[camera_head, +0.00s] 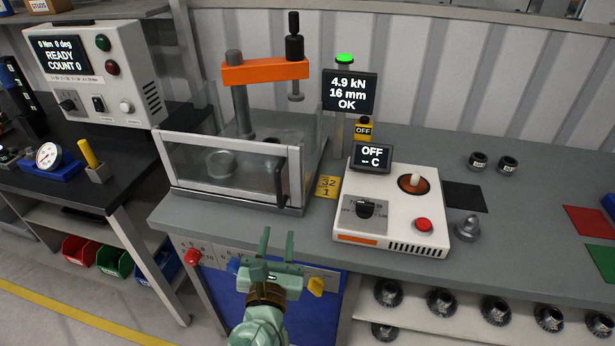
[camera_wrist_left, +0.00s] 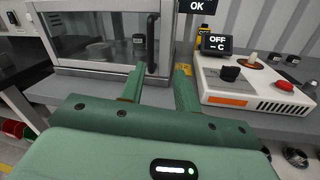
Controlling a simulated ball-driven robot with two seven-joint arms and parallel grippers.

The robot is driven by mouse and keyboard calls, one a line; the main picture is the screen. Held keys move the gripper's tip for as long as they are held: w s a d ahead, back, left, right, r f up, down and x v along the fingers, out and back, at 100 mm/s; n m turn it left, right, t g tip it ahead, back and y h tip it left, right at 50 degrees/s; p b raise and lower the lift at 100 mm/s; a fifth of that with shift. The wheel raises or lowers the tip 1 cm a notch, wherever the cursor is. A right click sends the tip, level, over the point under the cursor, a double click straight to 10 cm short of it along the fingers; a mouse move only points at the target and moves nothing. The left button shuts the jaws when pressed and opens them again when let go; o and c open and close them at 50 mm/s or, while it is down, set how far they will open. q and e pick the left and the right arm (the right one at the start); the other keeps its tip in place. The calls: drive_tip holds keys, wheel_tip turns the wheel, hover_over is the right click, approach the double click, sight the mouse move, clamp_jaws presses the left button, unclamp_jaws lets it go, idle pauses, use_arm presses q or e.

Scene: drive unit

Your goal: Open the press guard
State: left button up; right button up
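The press (camera_head: 266,71) has an orange head on grey columns at the back of the grey bench. Its guard (camera_head: 230,170) is a clear box with a light metal frame, standing in front of and around the lower press, and its front panel is down. A dark upright handle (camera_head: 281,182) is on the right of the front panel; it also shows in the left wrist view (camera_wrist_left: 151,43). My left gripper (camera_head: 277,246) is open and empty, in front of the bench edge, below and apart from the handle. My right gripper is not in view.
A white control box (camera_head: 398,207) with a knob, red button and OFF display stands right of the guard. A display (camera_head: 349,92) reads 4.9 kN, 16 mm, OK. A grey cone-shaped part (camera_head: 467,228) stands farther right. Knobs line the panel under the bench edge.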

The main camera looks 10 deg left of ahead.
sight(278, 191)
use_arm(q)
drive_tip(key=w+a+n, duration=0.1)
drive_tip(key=w, duration=0.4)
drive_tip(key=w+a, duration=0.1)
drive_tip(key=w, duration=0.4)
drive_tip(key=w+a+n+b, duration=0.1)
drive_tip(key=w+a, duration=0.1)
drive_tip(key=w, duration=0.3)
drive_tip(key=shift+w+f+n+y, duration=0.25)
drive_tip(key=shift+f+n+y, duration=0.05)
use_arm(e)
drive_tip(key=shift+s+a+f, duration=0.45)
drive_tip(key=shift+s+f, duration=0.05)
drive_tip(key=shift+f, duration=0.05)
use_arm(q)
clamp_jaws()
